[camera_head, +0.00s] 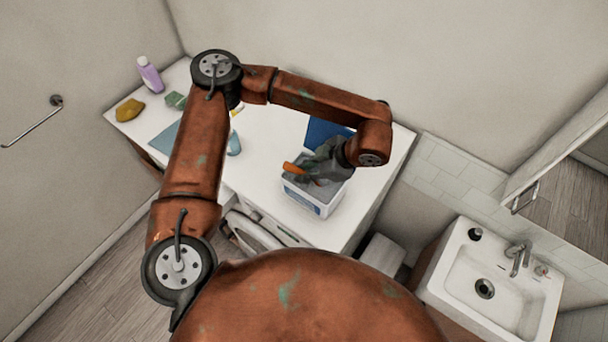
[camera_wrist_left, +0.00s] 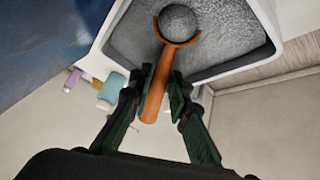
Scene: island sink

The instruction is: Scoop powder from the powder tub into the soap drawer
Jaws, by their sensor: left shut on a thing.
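The powder tub (camera_head: 313,198) is a white box with a blue label, standing open on the white counter. It is full of grey speckled powder, and the left wrist view shows the powder (camera_wrist_left: 224,40) inside the tub's white rim (camera_wrist_left: 278,50). My left gripper (camera_head: 308,172) is over the tub, shut on the handle of an orange scoop (camera_wrist_left: 155,95). The scoop's round bowl lies over the powder and holds a grey heap (camera_wrist_left: 179,22); I cannot tell whether the bowl touches the powder below. The soap drawer cannot be made out clearly. My right gripper is not in view.
A blue panel (camera_head: 325,133) stands behind the tub. A purple bottle (camera_head: 149,75), a yellow sponge-like lump (camera_head: 130,109) and a green block (camera_head: 175,100) are at the counter's left. A washing machine (camera_head: 252,232) is below the counter front. A sink (camera_head: 500,280) is at right.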

